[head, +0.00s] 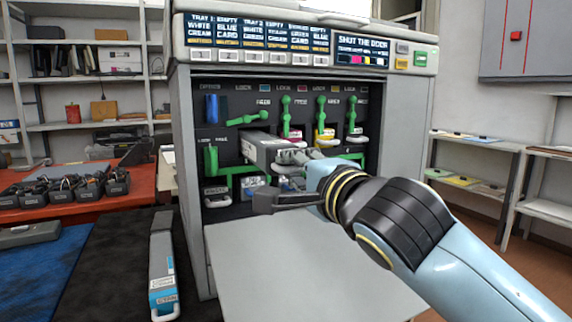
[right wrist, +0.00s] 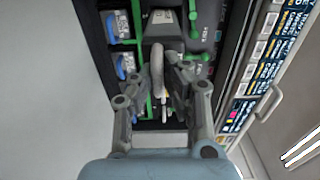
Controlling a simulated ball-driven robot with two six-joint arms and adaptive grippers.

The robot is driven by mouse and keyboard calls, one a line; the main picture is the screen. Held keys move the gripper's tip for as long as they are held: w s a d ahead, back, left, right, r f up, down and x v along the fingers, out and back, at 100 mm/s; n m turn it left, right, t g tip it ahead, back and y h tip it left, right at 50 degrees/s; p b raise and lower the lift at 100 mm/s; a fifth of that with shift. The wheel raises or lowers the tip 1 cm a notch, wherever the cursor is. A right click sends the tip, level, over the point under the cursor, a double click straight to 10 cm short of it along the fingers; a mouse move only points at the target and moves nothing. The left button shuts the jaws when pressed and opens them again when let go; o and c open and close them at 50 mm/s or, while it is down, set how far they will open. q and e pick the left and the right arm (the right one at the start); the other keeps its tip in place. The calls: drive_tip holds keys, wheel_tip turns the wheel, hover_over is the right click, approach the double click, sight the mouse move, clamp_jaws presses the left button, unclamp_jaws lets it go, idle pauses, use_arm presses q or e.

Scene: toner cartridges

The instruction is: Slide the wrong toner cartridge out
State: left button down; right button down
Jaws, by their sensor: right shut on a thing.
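In the head view a grey toner cartridge (head: 266,150) sticks out of the first slot of the open printer (head: 390,130). My right gripper (head: 306,164) is at its outer end. In the right wrist view the fingers (right wrist: 168,88) are shut on the pale loop handle (right wrist: 157,66) of this cartridge (right wrist: 161,22). The green lever (head: 246,119) above that slot lies sideways. A cartridge with a cyan label (head: 163,268) lies on the dark mat (head: 110,265) at the left. My left gripper is not in view.
The printer's pale lowered door (head: 290,265) lies below the bay. Other cartridges with handles (head: 326,136) sit right of the gripped one. A red table (head: 140,180) with black bins (head: 62,188) stands at the left. Shelves (head: 480,145) stand at the right.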

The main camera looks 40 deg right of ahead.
drive_tip(key=shift+v, duration=1.95)
drive_tip(key=c, duration=0.9)
unclamp_jaws()
drive_tip(key=shift+w+d, duration=0.1)
drive_tip(key=shift+p+v, duration=2.45)
drive_tip(key=shift+v, duration=1.1)
